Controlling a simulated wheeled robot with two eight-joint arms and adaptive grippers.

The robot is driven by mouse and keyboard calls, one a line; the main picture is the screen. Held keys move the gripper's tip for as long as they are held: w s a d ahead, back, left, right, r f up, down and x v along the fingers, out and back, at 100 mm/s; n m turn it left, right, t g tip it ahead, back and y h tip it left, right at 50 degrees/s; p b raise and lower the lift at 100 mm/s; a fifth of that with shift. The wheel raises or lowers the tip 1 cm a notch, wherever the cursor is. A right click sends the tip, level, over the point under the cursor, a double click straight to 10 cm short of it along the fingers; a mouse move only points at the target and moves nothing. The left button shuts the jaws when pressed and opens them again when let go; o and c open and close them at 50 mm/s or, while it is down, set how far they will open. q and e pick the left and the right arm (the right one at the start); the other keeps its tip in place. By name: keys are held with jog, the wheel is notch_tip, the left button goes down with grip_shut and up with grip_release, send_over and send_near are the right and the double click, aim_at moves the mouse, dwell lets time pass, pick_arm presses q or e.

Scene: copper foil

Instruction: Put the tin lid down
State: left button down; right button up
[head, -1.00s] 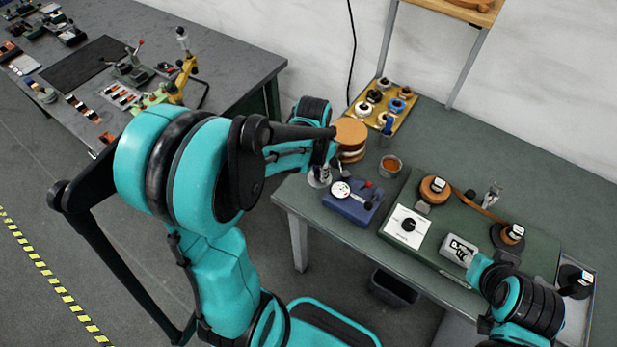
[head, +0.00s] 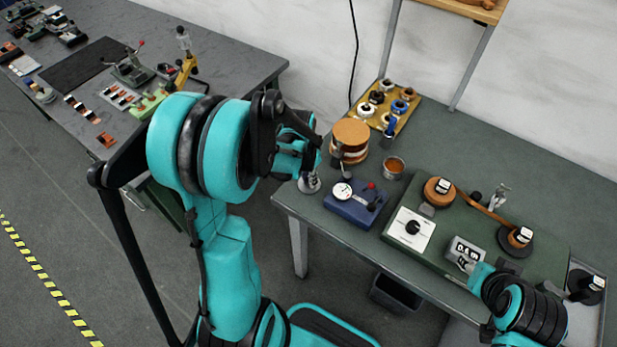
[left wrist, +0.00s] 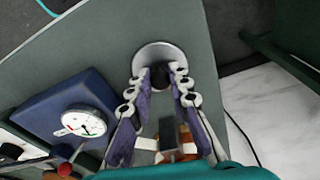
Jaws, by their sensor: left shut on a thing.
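The tin lid (head: 310,184) is a small silver disc with a dark knob, at the left edge of the right-hand table. My left gripper (head: 311,173) is above it, mostly hidden behind its own arm. In the left wrist view the two fingers (left wrist: 160,82) are shut on the knob of the lid (left wrist: 146,52). The lid looks flat and close to the table top; I cannot tell whether it touches. An open tin (head: 393,168) with copper-brown contents stands to the right. My right gripper (head: 474,264) is at the table's front, its fingers unclear.
A blue dial gauge (head: 355,202) stands just right of the lid; it also shows in the left wrist view (left wrist: 70,112). A stack of copper rolls (head: 350,140) stands behind. A green winding machine (head: 450,235) fills the middle. Bare table (head: 480,140) lies at the back.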

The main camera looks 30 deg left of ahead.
aim_at(305, 187)
pick_arm(q)
jog(key=c, duration=1.4)
grip_release()
jog(key=shift+r+p, duration=0.25)
jog(key=shift+p, duration=0.1)
notch_tip(305, 187, up, 11)
jog(key=s+p, duration=0.1)
jog(key=p, duration=0.3)
jog(key=s+d+r+n+t, duration=0.1)
jog(key=s+d+r+t, duration=0.1)
jog(key=s+d, duration=0.1)
jog(key=s+d+r+n+t, duration=0.1)
jog(key=s+d+r+t, duration=0.1)
jog(key=s+d+r, duration=0.1)
jog(key=s+d+r+n+t, duration=0.1)
jog(key=s+d+r, duration=0.1)
jog(key=s+d, duration=0.1)
jog(key=shift+s+d+r+t, duration=0.15)
jog(key=shift+s+d+t, duration=0.05)
jog(key=shift+d, duration=0.25)
jog(key=shift+s+d+r+t, duration=0.15)
jog(key=shift+s+d+t, duration=0.05)
jog(key=shift+d, duration=0.2)
jog(key=shift+f, duration=0.1)
